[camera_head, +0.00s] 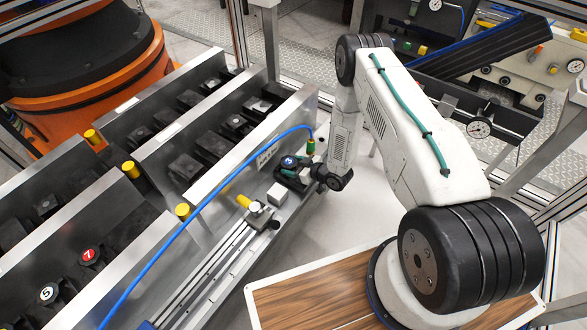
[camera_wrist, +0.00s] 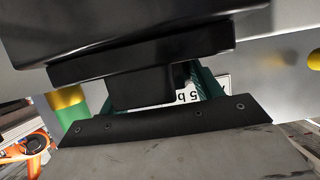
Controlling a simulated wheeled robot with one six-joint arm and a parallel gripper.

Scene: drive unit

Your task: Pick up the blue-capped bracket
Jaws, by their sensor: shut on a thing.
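The blue-capped bracket (camera_head: 289,162) is at the right end of the nearest metal rail, a dark part with a round blue numbered cap on top. My gripper (camera_head: 293,174) reaches it from the right, with teal fingers at its sides, and is shut on it. In the wrist view dark block shapes fill the upper middle, and teal finger parts (camera_wrist: 207,82) show behind them. The fingertips' contact is mostly hidden there. I cannot tell whether the bracket touches the surface below.
A blue hose (camera_head: 208,198) arches to a green-and-yellow connector (camera_head: 311,147) beside my gripper. Trays to the left hold dark parts, including a red-capped one (camera_head: 88,255) and a white-capped one (camera_head: 47,294).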

